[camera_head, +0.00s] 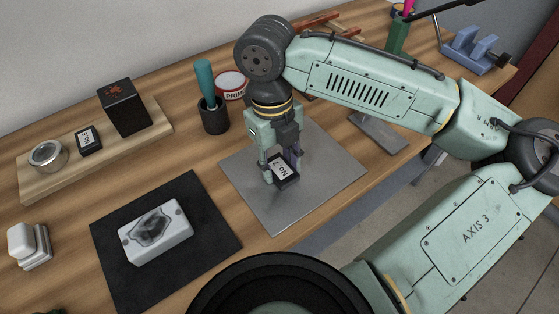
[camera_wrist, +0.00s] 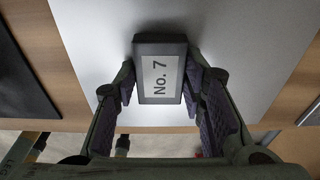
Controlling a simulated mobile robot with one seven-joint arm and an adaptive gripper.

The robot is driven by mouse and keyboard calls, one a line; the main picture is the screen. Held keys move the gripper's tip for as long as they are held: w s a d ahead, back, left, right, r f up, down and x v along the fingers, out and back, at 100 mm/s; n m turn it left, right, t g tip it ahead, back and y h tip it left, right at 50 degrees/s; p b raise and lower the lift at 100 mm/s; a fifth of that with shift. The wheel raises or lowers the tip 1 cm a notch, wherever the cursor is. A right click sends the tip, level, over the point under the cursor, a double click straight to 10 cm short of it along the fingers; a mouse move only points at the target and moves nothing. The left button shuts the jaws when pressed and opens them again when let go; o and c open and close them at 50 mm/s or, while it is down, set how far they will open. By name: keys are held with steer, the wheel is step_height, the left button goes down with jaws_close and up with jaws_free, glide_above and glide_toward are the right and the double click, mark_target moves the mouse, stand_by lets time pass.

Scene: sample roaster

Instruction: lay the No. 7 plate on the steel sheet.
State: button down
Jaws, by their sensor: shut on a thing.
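The No. 7 plate (camera_head: 284,171) is a small dark block with a white label reading "No. 7". My gripper (camera_head: 281,176) is shut on it, with one finger on each side. In the wrist view the No. 7 plate (camera_wrist: 160,70) sits between the two fingers of my gripper (camera_wrist: 162,88), label facing the camera. The steel sheet (camera_head: 325,190) is a flat grey square on the wooden bench, directly below the plate. The steel sheet also fills much of the wrist view (camera_wrist: 245,40). I cannot tell whether the plate touches the sheet or is just above it.
A black mat (camera_head: 115,228) with a white mould-like block (camera_head: 157,232) lies left of the sheet. A wooden board (camera_head: 50,184) behind it carries a tin, a No. 5 plate (camera_head: 88,140) and a dark cube (camera_head: 124,107). A cup (camera_head: 214,118) stands behind the sheet.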

mark_target(275, 162)
steer(key=c, duration=1.5)
jaws_free()
steer(key=shift+s+f, duration=0.15)
steer(key=shift+f, duration=0.35)
steer(key=o, duration=0.5)
steer(key=shift+a+f, duration=0.1)
steer(key=shift+f, duration=0.05)
steer(key=shift+c, duration=0.2)
step_height(275, 162, up, 14)
steer(key=w+p, duration=0.1)
steer(key=shift+w+a+f, duration=0.25)
steer(key=shift+w+a, duration=0.05)
steer(key=shift+a, duration=0.05)
